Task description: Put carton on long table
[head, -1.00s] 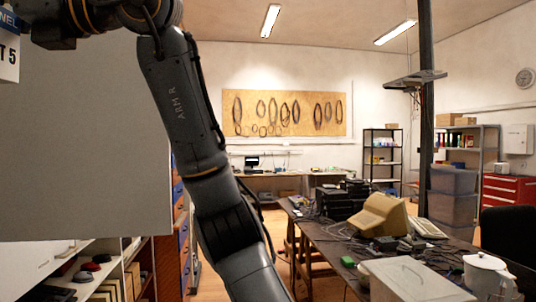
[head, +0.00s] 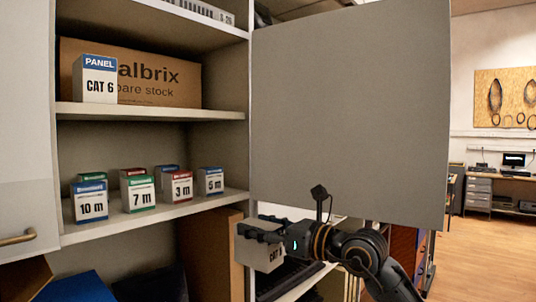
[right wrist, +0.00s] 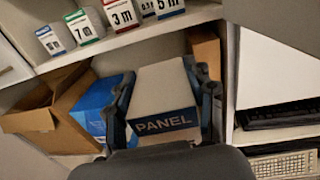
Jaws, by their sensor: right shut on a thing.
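My right gripper (head: 258,236) is in front of the open cabinet, near its right side wall. It is shut on a small white carton (head: 262,257), held below the level of the shelf of small boxes. In the right wrist view this carton (right wrist: 163,88) sits between the two fingers, with a blue band reading PANEL facing the wrist. Another white PANEL carton (head: 96,79), marked CAT 6, stands on the upper shelf. The long dark table with the old computer is not in view now. My left gripper is not in view.
An open grey cabinet door (head: 350,110) stands right of the shelves. Several small labelled boxes (head: 140,193) fill the middle shelf. An open brown box (right wrist: 45,110) and a blue box (right wrist: 97,100) lie below. Open floor (head: 490,255) shows at far right.

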